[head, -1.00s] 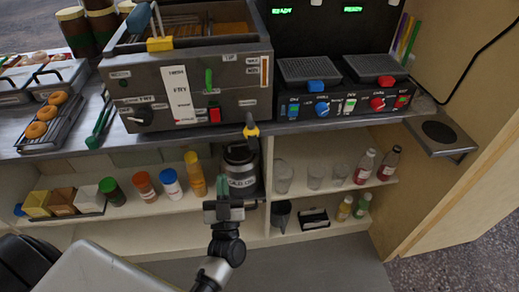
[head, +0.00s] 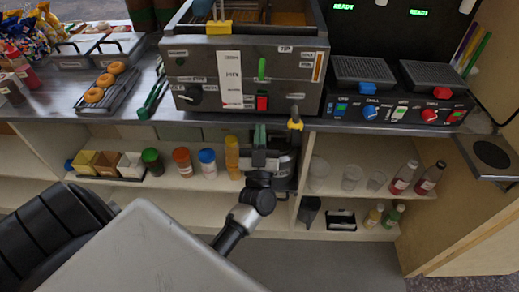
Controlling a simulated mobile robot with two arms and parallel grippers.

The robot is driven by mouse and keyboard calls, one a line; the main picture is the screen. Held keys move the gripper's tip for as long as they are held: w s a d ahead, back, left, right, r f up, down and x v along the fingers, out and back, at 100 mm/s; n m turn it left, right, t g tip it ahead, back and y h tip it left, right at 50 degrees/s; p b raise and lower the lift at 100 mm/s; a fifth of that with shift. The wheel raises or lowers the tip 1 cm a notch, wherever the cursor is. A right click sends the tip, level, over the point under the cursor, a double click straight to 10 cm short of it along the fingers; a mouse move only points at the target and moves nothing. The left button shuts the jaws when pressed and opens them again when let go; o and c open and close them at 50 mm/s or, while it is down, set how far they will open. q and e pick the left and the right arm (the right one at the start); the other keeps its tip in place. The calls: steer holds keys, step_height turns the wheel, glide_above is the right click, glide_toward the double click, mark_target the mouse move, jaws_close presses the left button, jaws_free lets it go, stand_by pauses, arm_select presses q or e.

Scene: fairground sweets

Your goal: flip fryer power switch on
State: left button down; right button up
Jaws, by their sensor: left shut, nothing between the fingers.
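The fryer (head: 207,72) is a dark metal box on the counter, with a labelled front panel. A red power switch (head: 262,103) sits low on that panel, right of the white label strip; I cannot tell its position. A green lever (head: 261,68) is above it. My left gripper (head: 260,134) is shut and empty. It points up just below the switch, in front of the counter edge, and appears apart from it. My right gripper is not in view.
A yellow-tipped drain valve (head: 295,122) hangs right of my gripper. A control box (head: 400,107) with knobs is to the right. Green tongs (head: 152,97) and a doughnut rack (head: 104,94) lie left.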

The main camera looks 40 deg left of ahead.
mark_target(262, 107)
arm_select(q)
steer(key=w+a, duration=0.1)
steer(key=w, duration=0.1)
steer(key=w+a, duration=0.1)
steer(key=w, duration=0.1)
steer(key=shift+w+a+r, duration=0.1)
steer(key=shift+a+r, duration=0.05)
steer(key=shift+a, duration=0.15)
steer(key=shift+w+f+b, duration=0.15)
steer(key=shift+f+b, duration=0.15)
steer(key=shift+b, duration=0.5)
steer(key=shift+w+a+r+t, duration=0.1)
steer(key=shift+r+t, duration=0.05)
steer(key=shift+t, duration=0.15)
